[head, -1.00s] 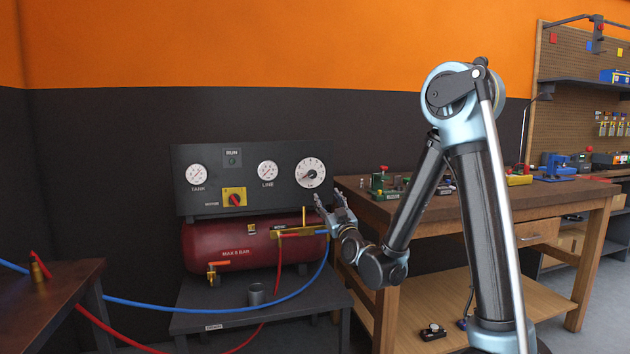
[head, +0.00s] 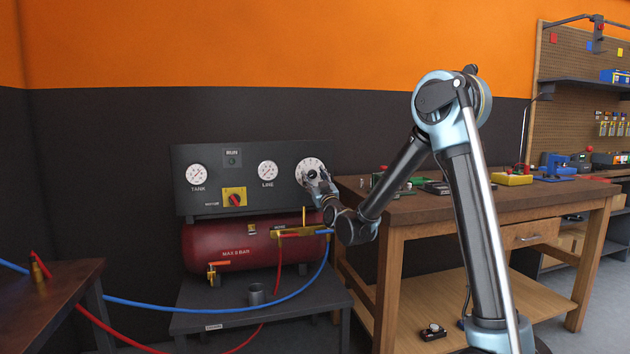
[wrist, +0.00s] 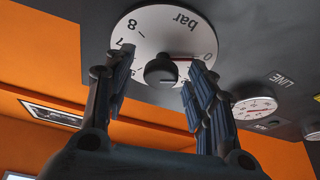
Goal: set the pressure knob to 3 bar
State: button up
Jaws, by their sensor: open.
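The pressure knob (wrist: 160,71) is a dark round knob at the centre of a white dial (wrist: 150,30) marked "bar", on the grey compressor panel. In the wrist view the dial appears upside down. A red line on the knob side points toward the 0 mark. My gripper (wrist: 161,78) is open, its fingers on either side of the knob in that view, with gaps to it; the depth between them is hard to tell. In the head view my gripper (head: 318,186) is in front of the dial (head: 306,162), covering its lower right part.
On the same panel are a LINE gauge (head: 267,171), a TANK gauge (head: 197,174) and a red motor switch (head: 234,198) on yellow. A red tank (head: 225,247) with hoses sits below. A wooden workbench (head: 450,208) stands right, beneath my arm.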

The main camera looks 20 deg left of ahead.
jog(key=shift+w+a, duration=0.1)
jog(key=shift+w, duration=0.05)
jog(key=c, duration=1.1)
jog(key=shift+m, duration=0.3)
